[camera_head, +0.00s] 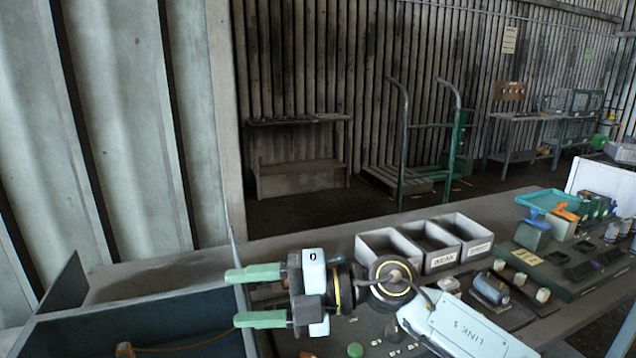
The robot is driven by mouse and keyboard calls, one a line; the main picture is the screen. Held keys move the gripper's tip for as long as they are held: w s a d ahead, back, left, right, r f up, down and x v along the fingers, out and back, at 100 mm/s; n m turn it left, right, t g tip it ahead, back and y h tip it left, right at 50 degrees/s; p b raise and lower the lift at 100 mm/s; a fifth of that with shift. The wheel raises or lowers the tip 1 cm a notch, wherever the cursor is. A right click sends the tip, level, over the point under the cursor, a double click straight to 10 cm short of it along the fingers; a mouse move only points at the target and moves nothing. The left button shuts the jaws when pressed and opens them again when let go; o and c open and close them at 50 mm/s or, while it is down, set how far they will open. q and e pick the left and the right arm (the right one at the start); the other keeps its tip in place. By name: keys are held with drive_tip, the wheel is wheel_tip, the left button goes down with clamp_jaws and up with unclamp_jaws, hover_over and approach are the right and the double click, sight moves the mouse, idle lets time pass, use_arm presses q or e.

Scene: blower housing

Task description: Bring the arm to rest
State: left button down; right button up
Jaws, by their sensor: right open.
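My right gripper (257,297) shows at the lower middle, with its two green fingers pointing left and apart. It is open, and nothing shows between the fingers. Its fingertips are over the right edge of a dark blue bin at the lower left. My right arm (465,330) comes in from the lower right and hides part of the bench behind it. My left gripper is not in the view.
The blue bin (150,325) holds a small orange-brown piece. Labelled grey trays (432,262) stand on the bench behind my arm. Small parts and a motor-like cylinder (490,288) lie to the right. A green-blue tray (548,198) and boxes stand farther right. A trolley (402,140) stands beyond.

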drive_tip(key=w+d+r+m+t, duration=0.2)
drive_tip(key=d+m+t, duration=0.2)
drive_tip(key=m+t, duration=0.5)
drive_tip(key=w+d+r+m+t, duration=0.1)
drive_tip(key=w+d+m+t, duration=0.1)
drive_tip(key=d+m+t, duration=0.5)
drive_tip(key=s+d+f+m+t+h, duration=0.1)
drive_tip(key=s+d+f+m+h, duration=0.1)
drive_tip(key=d+f+m+h, duration=1.2)
drive_tip(key=s+d+f+m+g+h, duration=0.25)
drive_tip(key=s+f+g, duration=0.35)
drive_tip(key=s+f, duration=0.45)
drive_tip(key=s+d+f+m+g+h, duration=0.1)
drive_tip(key=s+d+f+g, duration=0.2)
drive_tip(key=s+f+g, duration=0.75)
drive_tip(key=s+f+t, duration=0.1)
drive_tip(key=s+f, duration=0.1)
drive_tip(key=f, duration=0.8)
drive_tip(key=s+f+t, duration=0.2)
drive_tip(key=f, duration=0.8)
drive_tip(key=s+d+f+g, duration=0.1)
drive_tip(key=s+d+f, duration=0.2)
drive_tip(key=s+f, duration=1.3)
drive_tip(key=shift+s, duration=0.7)
drive_tip(key=shift+d+r+g, duration=0.1)
drive_tip(key=shift+d+g, duration=0.05)
drive_tip(key=shift+g, duration=0.1)
drive_tip(key=shift+c, duration=0.4)
